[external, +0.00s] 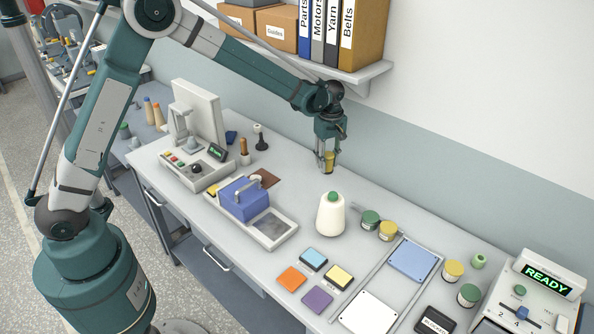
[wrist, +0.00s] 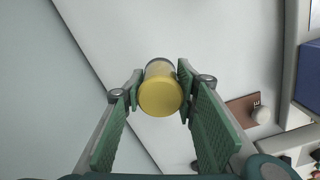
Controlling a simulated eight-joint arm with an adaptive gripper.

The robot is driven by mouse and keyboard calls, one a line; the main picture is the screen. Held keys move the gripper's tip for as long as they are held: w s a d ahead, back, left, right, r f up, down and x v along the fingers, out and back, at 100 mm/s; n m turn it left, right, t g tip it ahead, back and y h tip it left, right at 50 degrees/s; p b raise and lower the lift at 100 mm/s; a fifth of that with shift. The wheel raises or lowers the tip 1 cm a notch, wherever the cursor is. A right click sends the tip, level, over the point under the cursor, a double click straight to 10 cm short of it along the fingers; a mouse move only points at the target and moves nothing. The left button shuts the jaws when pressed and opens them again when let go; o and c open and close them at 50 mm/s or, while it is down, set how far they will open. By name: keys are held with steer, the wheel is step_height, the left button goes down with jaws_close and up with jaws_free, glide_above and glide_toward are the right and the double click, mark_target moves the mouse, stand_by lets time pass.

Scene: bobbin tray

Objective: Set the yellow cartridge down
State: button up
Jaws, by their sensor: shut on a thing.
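The yellow cartridge (external: 329,160) is a small cylinder with a yellow end, held at the back of the bench near the wall. My gripper (external: 328,166) points down and is shut on it, with a finger on each side. In the wrist view the cartridge's round yellow end (wrist: 160,97) faces the camera between the green finger pads of my gripper (wrist: 159,84).
A white cone (external: 330,217) with a green top stands in front of the gripper. A tray (external: 282,238) with a blue handled block (external: 240,202) is front left. A dark knobbed tool (external: 261,140) stands left. Jars, including a green-lidded one (external: 370,218), stand right.

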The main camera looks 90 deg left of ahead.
mark_target(327, 169)
steer(key=shift+f, duration=1.55)
steer(key=shift+f, duration=0.15)
steer(key=shift+f, duration=0.3)
steer(key=shift+w+a+f, duration=0.1)
steer(key=shift+w+f, duration=0.05)
steer(key=shift+f, duration=1.35)
steer(key=shift+f, duration=0.2)
steer(key=o, duration=0.9)
steer(key=shift+o, duration=0.2)
steer(key=shift+r, duration=0.2)
steer(key=shift+r, duration=3.75)
